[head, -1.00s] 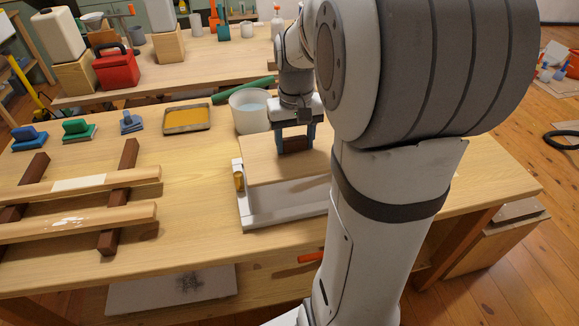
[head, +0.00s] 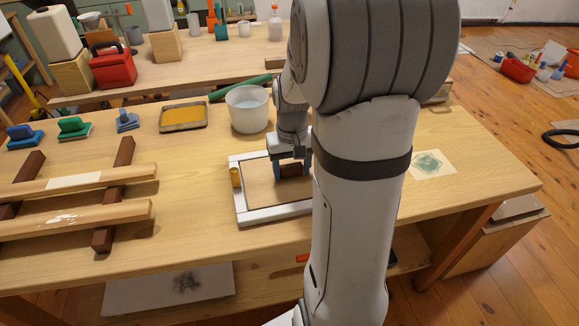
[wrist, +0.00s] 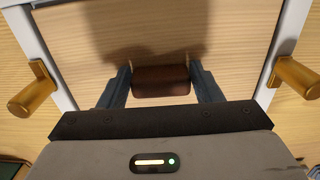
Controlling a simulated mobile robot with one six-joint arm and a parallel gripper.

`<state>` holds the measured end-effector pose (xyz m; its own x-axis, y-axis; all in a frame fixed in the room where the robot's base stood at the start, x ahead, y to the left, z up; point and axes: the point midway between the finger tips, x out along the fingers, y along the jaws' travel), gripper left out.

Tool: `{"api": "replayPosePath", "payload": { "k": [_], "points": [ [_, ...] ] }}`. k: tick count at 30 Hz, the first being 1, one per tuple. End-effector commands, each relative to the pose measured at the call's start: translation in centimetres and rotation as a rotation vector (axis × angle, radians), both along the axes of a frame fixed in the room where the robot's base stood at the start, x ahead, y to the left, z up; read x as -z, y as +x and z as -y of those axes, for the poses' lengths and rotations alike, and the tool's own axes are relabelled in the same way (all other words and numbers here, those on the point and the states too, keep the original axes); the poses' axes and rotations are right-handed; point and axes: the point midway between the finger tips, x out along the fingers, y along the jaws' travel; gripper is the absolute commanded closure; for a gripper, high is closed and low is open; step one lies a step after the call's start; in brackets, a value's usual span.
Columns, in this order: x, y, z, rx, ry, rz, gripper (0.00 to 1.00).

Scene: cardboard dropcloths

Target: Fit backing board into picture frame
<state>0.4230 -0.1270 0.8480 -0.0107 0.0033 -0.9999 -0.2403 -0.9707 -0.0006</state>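The backing board (head: 262,192) is a thin light-wood panel with a dark brown block (head: 291,171) as a grip. It lies inside the outline of the white picture frame (head: 243,213) on the bench; I cannot tell whether it is fully seated. My gripper (head: 292,172) points down with its blue fingers on either side of the block. In the wrist view the block (wrist: 160,81) fills the space between the fingertips (wrist: 160,84), and the frame's rails (wrist: 290,38) run along both sides of the board. My arm hides the frame's right end in the head view.
Brass turn-pegs stand on the frame's left (wrist: 30,90) and right (wrist: 293,77) rails. A white bucket (head: 248,110) and a yellow tray (head: 183,117) stand behind. Wood strips (head: 75,218) lie on brown bars at left. The bench between them and the frame is clear.

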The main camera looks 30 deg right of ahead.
Motion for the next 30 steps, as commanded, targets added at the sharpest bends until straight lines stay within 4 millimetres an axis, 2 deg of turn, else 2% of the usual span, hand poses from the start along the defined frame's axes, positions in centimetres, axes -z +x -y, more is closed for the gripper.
{"api": "replayPosePath", "payload": {
  "k": [1, 5, 14, 17, 24, 30],
  "points": [
    [0.1, 0.1, 0.1, 0.000, -0.002, 0.003, 0.34],
    [-0.1, 0.1, 0.1, 0.001, -0.002, 0.006, 0.24],
    [-0.8, 0.3, 0.1, 0.001, -0.004, 0.011, 0.24],
    [-2.1, 0.3, 0.1, 0.001, -0.004, 0.013, 0.24],
    [-7.3, 0.3, 0.2, 0.002, -0.005, 0.015, 0.24],
    [-10.8, 0.3, 0.2, 0.002, -0.004, 0.013, 0.24]
  ]
}}
